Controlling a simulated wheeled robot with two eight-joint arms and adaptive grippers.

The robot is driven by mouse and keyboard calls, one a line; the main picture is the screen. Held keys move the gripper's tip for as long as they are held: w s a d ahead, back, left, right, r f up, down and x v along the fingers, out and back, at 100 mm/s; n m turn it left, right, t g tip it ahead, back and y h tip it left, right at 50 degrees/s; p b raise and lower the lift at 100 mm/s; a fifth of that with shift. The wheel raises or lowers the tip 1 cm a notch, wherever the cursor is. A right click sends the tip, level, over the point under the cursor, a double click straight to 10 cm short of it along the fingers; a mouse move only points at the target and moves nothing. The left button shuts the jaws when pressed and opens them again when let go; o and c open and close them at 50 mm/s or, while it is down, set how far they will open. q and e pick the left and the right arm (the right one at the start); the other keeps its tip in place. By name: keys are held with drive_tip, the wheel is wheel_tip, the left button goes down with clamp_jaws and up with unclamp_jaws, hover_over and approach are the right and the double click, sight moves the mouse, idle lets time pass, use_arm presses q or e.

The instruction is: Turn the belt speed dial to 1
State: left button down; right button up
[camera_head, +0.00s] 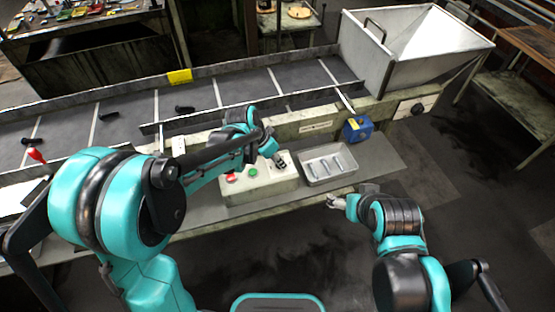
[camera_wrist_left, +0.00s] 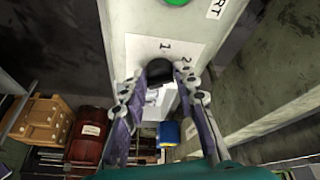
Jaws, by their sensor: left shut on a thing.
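The control box (camera_head: 262,186) stands on the grey ledge, with a red button (camera_head: 231,177) and a green button (camera_head: 253,172) on top. My left gripper (camera_head: 281,160) is at the right end of the box. In the left wrist view my left gripper (camera_wrist_left: 158,88) has its fingertips on both sides of the black belt speed dial (camera_wrist_left: 160,71), shut on it. The dial sits on a white label with a "1" above it and a "2" to its right. I cannot tell where the dial points. My right gripper (camera_head: 336,201) is empty, apart from the box, in front of the ledge.
A metal tray (camera_head: 328,165) with several bolts lies right of the box. A blue box (camera_head: 357,128) stands behind the tray. The conveyor belt (camera_head: 130,103) carries several dark pieces, and a metal hopper (camera_head: 410,50) stands at its right end.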

use_arm(q)
drive_tip(key=n, duration=0.2)
drive_tip(key=n+t+y, duration=0.1)
drive_tip(key=n, duration=0.3)
drive_tip(key=shift+s+d+t+y, duration=0.2)
drive_tip(key=shift+s+t+y, duration=0.1)
drive_tip(key=shift+y, duration=0.1)
drive_tip(key=n+y, duration=0.1)
drive_tip(key=n, duration=0.1)
drive_tip(key=n+y, duration=0.1)
drive_tip(key=n, duration=0.2)
drive_tip(key=shift+d+t+b, duration=0.2)
drive_tip(key=shift+t+b, duration=0.1)
drive_tip(key=shift+n, duration=0.4)
drive_tip(key=c, duration=1.2)
unclamp_jaws()
drive_tip(key=v, duration=1.2)
drive_tip(key=shift+a, duration=0.1)
